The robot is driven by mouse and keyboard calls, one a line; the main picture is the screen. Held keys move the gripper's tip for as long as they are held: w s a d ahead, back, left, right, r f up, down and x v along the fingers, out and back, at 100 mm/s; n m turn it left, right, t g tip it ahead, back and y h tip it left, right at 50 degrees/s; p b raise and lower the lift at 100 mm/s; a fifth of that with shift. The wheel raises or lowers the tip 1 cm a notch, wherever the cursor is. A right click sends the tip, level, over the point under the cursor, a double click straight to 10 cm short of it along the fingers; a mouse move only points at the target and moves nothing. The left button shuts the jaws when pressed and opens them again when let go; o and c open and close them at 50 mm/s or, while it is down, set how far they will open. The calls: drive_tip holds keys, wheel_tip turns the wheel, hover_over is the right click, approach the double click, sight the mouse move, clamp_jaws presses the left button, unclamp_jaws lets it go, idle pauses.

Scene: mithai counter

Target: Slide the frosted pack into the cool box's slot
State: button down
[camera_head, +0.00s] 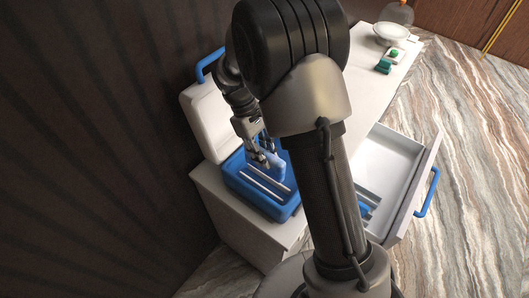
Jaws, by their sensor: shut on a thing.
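The blue cool box (283,212) stands at the near left end of the white counter, with its white lid (204,122) open at the back. Pale dividing rails run across its inside. My gripper (264,157) points down over the back part of the box. It is shut on a pale blue pack, the frosted pack (272,165), which shows beside and below the fingers. The pack is at the box's opening; I cannot tell how deep it sits in the slot. My arm hides the right side of the scene near the box.
An open white drawer (411,190) with a blue handle (428,192) sticks out at the right, with blue items (365,208) inside. Green objects (384,67) and a white bowl (391,31) stand at the counter's far end. A dark wall is at the left.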

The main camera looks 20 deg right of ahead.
sight(264, 171)
drive_tip(key=shift+f+b, duration=1.7)
drive_tip(key=shift+f, duration=0.5)
drive_tip(key=shift+f+b, duration=1)
drive_tip(key=shift+f, duration=1.25)
drive_tip(key=c, duration=1.3)
unclamp_jaws()
drive_tip(key=v, duration=1.1)
drive_tip(key=shift+w+a+r, duration=0.1)
drive_tip(key=shift+a+r, duration=0.1)
drive_tip(key=shift+r, duration=0.3)
